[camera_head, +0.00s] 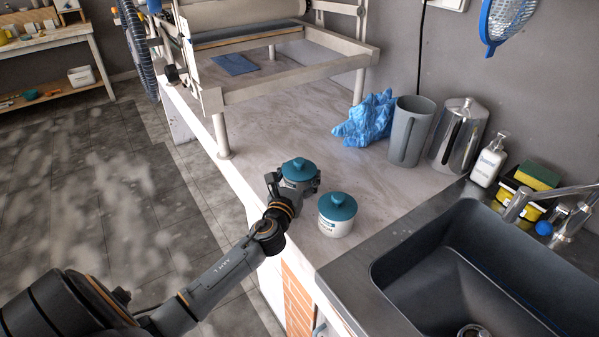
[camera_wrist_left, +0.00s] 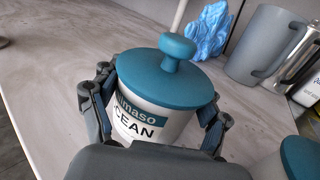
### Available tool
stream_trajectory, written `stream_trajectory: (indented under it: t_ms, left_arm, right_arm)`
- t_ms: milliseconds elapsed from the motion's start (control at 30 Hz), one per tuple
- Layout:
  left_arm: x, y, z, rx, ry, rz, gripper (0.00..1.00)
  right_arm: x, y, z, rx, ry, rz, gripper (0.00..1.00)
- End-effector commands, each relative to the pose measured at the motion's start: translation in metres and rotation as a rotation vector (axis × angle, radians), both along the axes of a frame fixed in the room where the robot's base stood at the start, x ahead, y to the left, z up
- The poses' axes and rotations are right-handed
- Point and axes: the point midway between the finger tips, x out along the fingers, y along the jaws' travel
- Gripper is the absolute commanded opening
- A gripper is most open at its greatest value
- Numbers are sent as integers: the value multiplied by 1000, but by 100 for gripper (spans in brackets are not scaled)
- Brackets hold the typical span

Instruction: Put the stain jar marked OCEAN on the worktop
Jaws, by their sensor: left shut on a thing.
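The jar marked OCEAN (camera_wrist_left: 150,122) is white with a teal knobbed lid and fills the middle of the left wrist view. In the head view its teal lid (camera_head: 298,169) shows at the end of my left arm. My left gripper (camera_head: 292,186) is shut on this jar, with a finger on each side of its body. The jar is upright over the front part of the pale worktop (camera_head: 330,265). I cannot tell whether its base touches the top. A second teal-lidded jar (camera_head: 337,214) stands just to its right, apart from it. My right gripper is not in view.
A dark sink (camera_head: 450,262) lies at the right. A grey jug (camera_head: 411,130), a metal pitcher (camera_head: 459,135) and a crumpled blue cloth (camera_head: 366,119) stand along the wall. A framed press (camera_head: 290,84) stands behind. Bare worktop lies between.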

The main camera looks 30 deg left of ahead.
Motion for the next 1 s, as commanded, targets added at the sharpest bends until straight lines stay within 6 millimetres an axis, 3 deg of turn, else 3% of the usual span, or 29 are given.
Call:
stream_trajectory:
  t_ms: [167,200,300,733,1000]
  left_arm:
    - [0,0,-2,1,-2,0,25]
    - [0,0,-3,0,0,0,82]
    - [0,0,-3,0,0,0,99]
    - [-2,0,1,0,1,0,99]
    - [-50,-14,-2,-1,3,-2,99]
  right_arm:
    - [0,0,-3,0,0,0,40]
    - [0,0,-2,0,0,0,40]
    - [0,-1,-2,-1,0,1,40]
    - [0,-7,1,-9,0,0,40]
    - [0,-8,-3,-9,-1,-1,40]
